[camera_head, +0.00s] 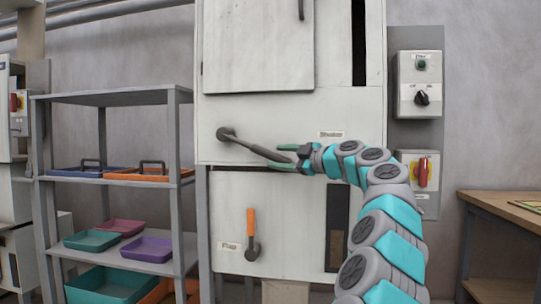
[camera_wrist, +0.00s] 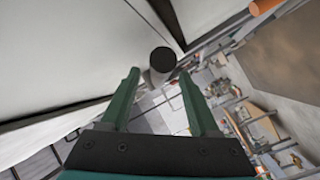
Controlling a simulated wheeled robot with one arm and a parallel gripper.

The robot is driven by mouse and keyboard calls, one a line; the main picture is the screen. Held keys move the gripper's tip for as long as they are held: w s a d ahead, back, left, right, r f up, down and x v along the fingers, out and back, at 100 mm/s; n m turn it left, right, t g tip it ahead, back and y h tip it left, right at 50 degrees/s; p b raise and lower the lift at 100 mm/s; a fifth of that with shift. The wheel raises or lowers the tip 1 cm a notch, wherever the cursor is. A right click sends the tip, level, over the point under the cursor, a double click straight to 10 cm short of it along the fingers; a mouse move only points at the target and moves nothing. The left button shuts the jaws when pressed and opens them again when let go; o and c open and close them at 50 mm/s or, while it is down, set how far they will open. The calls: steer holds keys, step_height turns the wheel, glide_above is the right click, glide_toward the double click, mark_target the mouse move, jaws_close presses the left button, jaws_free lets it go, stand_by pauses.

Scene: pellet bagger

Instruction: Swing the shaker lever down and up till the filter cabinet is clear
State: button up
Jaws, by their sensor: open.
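The shaker lever (camera_head: 255,148) is a dark grey bar on the pale filter cabinet (camera_head: 262,105). It runs from a round pivot at the left, slanting down to the right, beside a label that seems to read "Shaker". My gripper (camera_head: 281,157) is open at the lever's right end, its green fingers above and below it. In the wrist view, a dark round-ended grip (camera_wrist: 162,62), apparently the lever's end, shows at the gap between the open fingertips (camera_wrist: 160,78). I cannot tell whether a finger touches it.
A control box (camera_head: 420,84) and a red-yellow switch (camera_head: 422,172) are at the right. A shelf rack (camera_head: 110,97) with trays stands left; a bench (camera_head: 500,205) stands right.

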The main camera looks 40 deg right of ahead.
mark_target(256, 149)
steer(key=shift+w+a+p, duration=0.2)
steer(key=shift+w, duration=0.75)
steer(key=shift+w+a+p, duration=0.15)
steer(key=shift+w, duration=0.75)
jaws_close()
